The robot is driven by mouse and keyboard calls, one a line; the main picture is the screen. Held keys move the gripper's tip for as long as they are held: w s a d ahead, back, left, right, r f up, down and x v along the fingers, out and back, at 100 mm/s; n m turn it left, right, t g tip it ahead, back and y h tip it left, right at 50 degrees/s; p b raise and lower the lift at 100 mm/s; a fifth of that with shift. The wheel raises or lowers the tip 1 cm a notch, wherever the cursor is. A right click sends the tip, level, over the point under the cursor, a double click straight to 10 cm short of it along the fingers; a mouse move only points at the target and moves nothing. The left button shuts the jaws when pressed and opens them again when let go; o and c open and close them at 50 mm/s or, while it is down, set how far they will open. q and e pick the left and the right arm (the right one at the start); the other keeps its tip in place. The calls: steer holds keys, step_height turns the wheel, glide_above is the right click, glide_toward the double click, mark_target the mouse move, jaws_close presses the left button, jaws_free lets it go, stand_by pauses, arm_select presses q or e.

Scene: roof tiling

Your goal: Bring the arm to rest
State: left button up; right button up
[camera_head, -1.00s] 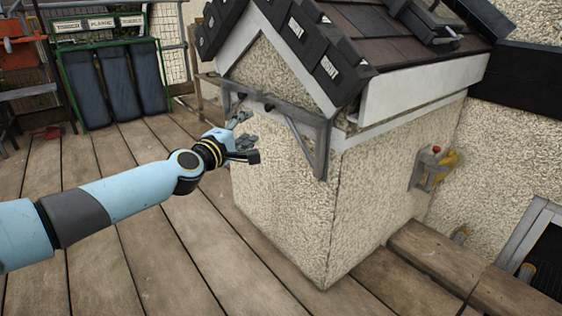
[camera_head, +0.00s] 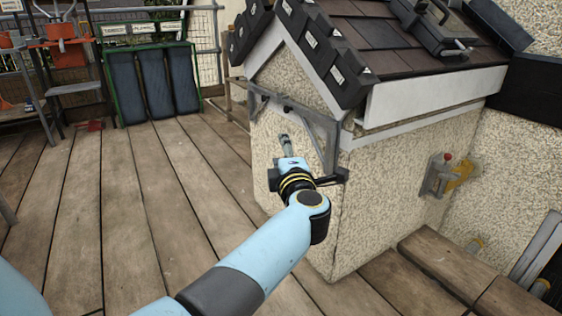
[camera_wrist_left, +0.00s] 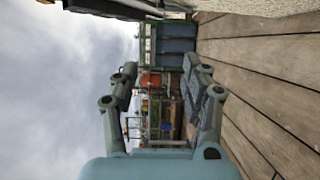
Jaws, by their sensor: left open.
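My left arm reaches in from the bottom of the head view. My left gripper (camera_head: 285,143) is in front of the rough-cast wall of the small tiled structure (camera_head: 385,200), below the grey metal bracket (camera_head: 318,135). Whether it touches the wall cannot be told. In the left wrist view my left gripper (camera_wrist_left: 160,85) is open, with its fingers apart and nothing between them. Beyond the fingers are the deck and the green rack, far off. My right gripper is not in view.
Dark roof tiles (camera_head: 360,45) cover the structure's roof, with a dark tool case (camera_head: 432,25) on top. A green rack with dark panels (camera_head: 153,82) stands at the back left, near an orange item on a stand (camera_head: 62,52). The plank deck (camera_head: 130,205) is largely clear.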

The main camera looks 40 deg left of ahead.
arm_select(q)
steer(key=shift+s+d+f, duration=0.15)
steer(key=shift+d, duration=0.15)
stand_by(0.4)
